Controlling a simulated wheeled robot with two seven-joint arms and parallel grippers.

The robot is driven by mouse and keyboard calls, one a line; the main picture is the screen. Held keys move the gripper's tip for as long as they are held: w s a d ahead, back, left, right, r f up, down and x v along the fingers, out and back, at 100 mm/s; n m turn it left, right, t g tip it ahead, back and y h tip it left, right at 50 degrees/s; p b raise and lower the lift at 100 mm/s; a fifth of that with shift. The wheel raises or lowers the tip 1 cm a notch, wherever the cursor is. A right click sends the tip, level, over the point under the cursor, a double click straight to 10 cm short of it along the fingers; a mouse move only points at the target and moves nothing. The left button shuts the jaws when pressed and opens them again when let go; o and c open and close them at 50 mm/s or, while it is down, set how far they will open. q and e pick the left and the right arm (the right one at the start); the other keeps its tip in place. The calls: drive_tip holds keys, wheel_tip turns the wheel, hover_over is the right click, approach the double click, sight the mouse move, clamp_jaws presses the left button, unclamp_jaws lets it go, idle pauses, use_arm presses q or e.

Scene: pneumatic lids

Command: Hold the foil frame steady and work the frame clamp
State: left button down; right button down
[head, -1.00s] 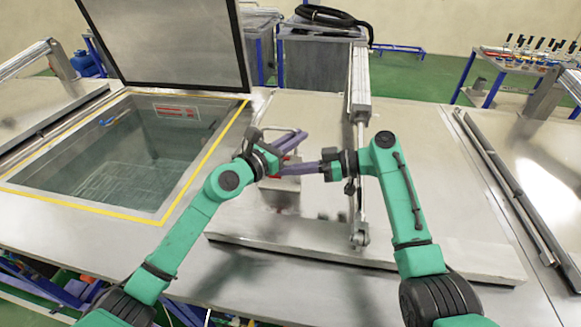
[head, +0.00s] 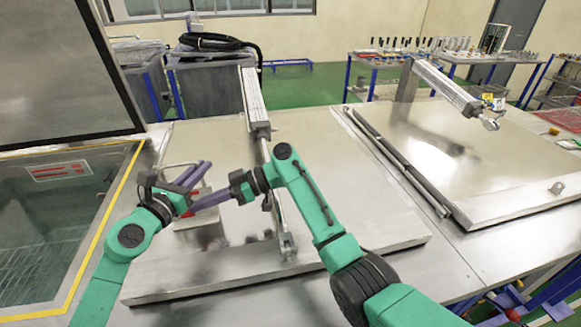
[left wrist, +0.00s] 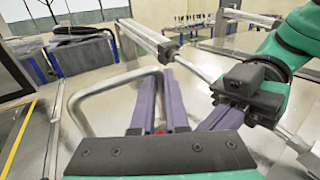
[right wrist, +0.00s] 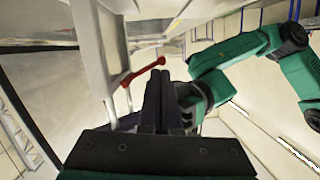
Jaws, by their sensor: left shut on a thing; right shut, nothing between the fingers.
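The foil frame (left wrist: 88,102) shows in the left wrist view as a bent pale metal tube. In the head view its top bar (head: 178,165) stands above a pale block on the flat lid. My left gripper (head: 203,168) is shut on the frame; its purple fingers reach up and right across it. The frame clamp (right wrist: 143,73) shows in the right wrist view as a red lever beside the pale upright part. My right gripper (head: 190,206) is shut and empty, pointing left, its fingertips close to the red clamp. In the head view, the fingers partly hide the clamp.
A pneumatic cylinder (head: 256,105) and its rod lie across the metal lid (head: 350,205), right of the frame. An open tank (head: 45,225) with a raised dark lid (head: 60,80) is at left. Another closed lid (head: 450,165) lies at right.

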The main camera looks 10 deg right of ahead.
drive_tip(key=w+d+r+m+g, duration=0.15)
drive_tip(key=d+r+m, duration=0.25)
drive_tip(key=d, duration=0.6)
drive_tip(key=w+d+f+m+t+h, duration=0.1)
drive_tip(key=w+d+t, duration=0.3)
drive_tip(key=d, duration=0.7)
drive_tip(key=w+d+f+m+t+h, duration=0.1)
drive_tip(key=w+d+f+t, duration=0.2)
drive_tip(key=d, duration=0.8)
drive_tip(key=w+t, duration=0.2)
drive_tip(key=t, duration=0.2)
drive_tip(key=shift+d, duration=0.2)
drive_tip(key=shift+f, duration=0.1)
